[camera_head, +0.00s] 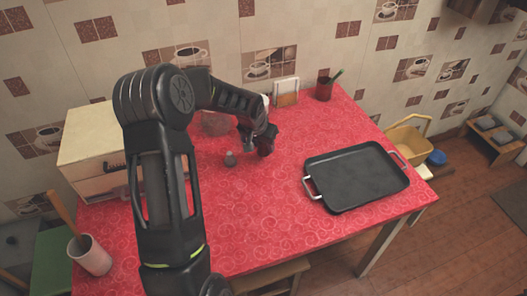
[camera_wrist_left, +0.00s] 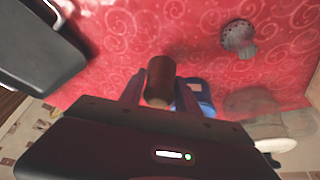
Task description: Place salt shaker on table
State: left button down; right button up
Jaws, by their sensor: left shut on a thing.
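My left gripper (camera_head: 258,145) is low over the middle of the red table (camera_head: 270,225). In the left wrist view, its two fingers (camera_wrist_left: 160,92) are shut on a small brown cylinder (camera_wrist_left: 160,74), which looks like the salt shaker. Red cloth shows close behind it; I cannot tell whether it touches the table. In the head view the held thing is mostly hidden by the gripper. My right gripper is not in view.
A black tray (camera_head: 355,178) with metal handles lies on the right of the table. A white box (camera_head: 90,150) and a utensil cup (camera_head: 90,256) are at the left. The front middle is clear.

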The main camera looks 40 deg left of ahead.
aim_at(263, 152)
pick_arm(q)
jog(key=shift+f, duration=1.8)
jog(key=shift+f, duration=0.25)
jog(key=c, duration=0.9)
grip_release()
jog(key=shift+r, duration=0.1)
jog(key=shift+r, duration=0.1)
jog(key=shift+s+r, duration=0.15)
jog(key=shift+r, duration=0.35)
jog(key=v, duration=1.1)
jog(key=shift+d+b, duration=0.1)
jog(key=shift+b, duration=0.2)
